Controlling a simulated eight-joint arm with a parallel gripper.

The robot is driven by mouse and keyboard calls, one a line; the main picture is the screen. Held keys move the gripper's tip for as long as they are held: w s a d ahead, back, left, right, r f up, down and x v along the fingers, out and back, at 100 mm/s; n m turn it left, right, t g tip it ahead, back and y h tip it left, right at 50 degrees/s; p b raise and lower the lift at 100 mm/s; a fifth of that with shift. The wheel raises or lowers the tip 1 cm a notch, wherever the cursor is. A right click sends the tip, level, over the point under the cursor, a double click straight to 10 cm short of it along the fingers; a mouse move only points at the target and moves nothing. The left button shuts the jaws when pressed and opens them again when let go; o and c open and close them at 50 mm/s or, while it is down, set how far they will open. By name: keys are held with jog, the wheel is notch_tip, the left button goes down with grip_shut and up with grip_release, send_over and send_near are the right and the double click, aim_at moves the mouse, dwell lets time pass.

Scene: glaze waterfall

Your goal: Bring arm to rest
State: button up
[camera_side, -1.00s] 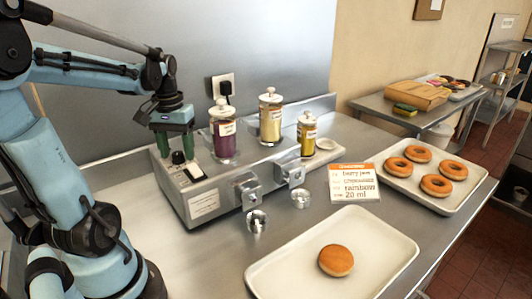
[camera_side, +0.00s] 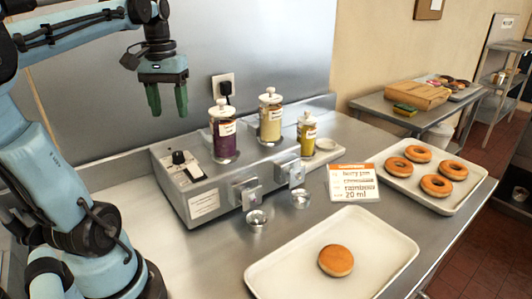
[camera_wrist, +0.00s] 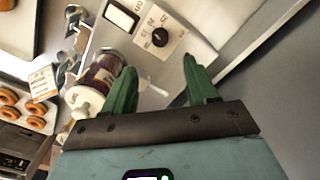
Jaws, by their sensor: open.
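My gripper (camera_side: 167,99) is open and empty, its green fingers pointing down in the air above the left end of the metal dispenser (camera_side: 205,203). The dispenser's black knob (camera_side: 178,157) and white switch (camera_side: 194,172) are below it, clear of the fingers. In the wrist view, the two green fingers (camera_wrist: 160,88) are spread apart, with the knob (camera_wrist: 160,37) beyond them. A jar with purple filling (camera_side: 224,138) stands on the dispenser to the right of the gripper.
Two jars with yellowish filling (camera_side: 270,118) (camera_side: 307,134) stand farther right on the dispenser. A front tray (camera_side: 285,282) holds one round doughnut (camera_side: 336,260). A right tray (camera_side: 448,207) holds several ring doughnuts. An order card (camera_side: 353,184) stands between. The wall is behind the gripper.

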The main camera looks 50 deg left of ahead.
jog(key=shift+r, duration=0.55)
jog(key=w+a+m+t+y, duration=0.3)
jog(key=w+y, duration=0.1)
jog(key=w, duration=0.3)
jog(key=w+d+m+t+h, duration=0.1)
jog(key=w+d+m+t, duration=0.3)
jog(key=w+d, duration=0.5)
jog(key=s+d+f+m+h, duration=0.1)
jog(key=s+d+f, duration=0.3)
jog(key=d+f, duration=0.2)
jog(key=s+d+f+m+h, duration=0.1)
jog(key=s+d+f+h, duration=0.1)
jog(key=s+d+f, duration=0.3)
jog(key=d+f, duration=0.1)
jog(key=d, duration=0.3)
